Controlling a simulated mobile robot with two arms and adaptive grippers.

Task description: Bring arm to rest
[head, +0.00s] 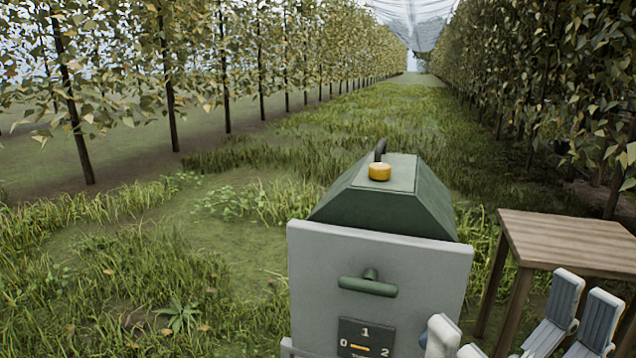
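My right gripper (511,312) is at the bottom right of the head view, in front of the wooden table. Two pale fingers with grey ribbed pads stand on its right side, and a pale finger tip shows on its left side by the machine. The fingers are spread apart, with nothing seen between them. The rest of the gripper is cut off by the lower edge. My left gripper is not in view. No pear in hand can be seen.
A grey machine (378,260) with a green sloped top, a yellow knob (380,172) and a dial panel (364,337) stands close in front. A bare wooden table (570,240) is at the right. Rows of trees flank a grassy lane (370,115). Grass at left is open.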

